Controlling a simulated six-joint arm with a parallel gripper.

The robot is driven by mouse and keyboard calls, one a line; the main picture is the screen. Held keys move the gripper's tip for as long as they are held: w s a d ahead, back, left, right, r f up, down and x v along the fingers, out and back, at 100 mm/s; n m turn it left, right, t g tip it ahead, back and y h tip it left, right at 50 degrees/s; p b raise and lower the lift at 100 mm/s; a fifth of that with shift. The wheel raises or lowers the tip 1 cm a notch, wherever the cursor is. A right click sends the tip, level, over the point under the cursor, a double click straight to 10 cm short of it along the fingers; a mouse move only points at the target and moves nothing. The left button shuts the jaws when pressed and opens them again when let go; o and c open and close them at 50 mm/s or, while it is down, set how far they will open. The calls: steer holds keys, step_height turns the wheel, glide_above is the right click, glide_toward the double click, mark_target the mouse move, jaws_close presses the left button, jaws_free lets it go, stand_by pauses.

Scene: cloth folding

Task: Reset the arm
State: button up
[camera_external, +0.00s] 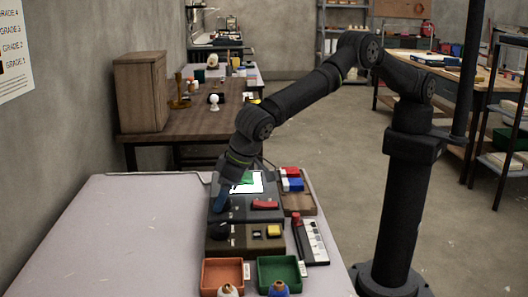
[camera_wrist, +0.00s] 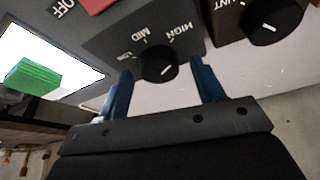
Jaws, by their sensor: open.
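My gripper (camera_external: 220,200) is at the left side of a dark control box (camera_external: 246,213) on the pale table, pointing down. In the wrist view my gripper (camera_wrist: 163,82) is open, with one blue finger on each side of a black dial (camera_wrist: 157,63) marked LOW, MID and HIGH. A gap shows between the dial and each finger; I cannot tell how deep the fingers reach.
A second box with a black knob (camera_external: 219,231) and a yellow button (camera_external: 273,231) stands in front. An orange tray (camera_external: 205,276) and a green tray (camera_external: 299,270) are nearer. A wooden tray (camera_external: 300,203) with coloured blocks is at right. The table's left (camera_external: 110,235) is clear.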

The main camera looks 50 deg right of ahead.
steer(key=n+g+y, duration=0.1)
steer(key=n, duration=0.3)
steer(key=shift+w+d+f, duration=0.1)
steer(key=shift+n+g+y, duration=0.4)
steer(key=shift+n+g, duration=0.1)
steer(key=shift+n, duration=0.7)
steer(key=v, duration=0.8)
steer(key=shift+r, duration=0.3)
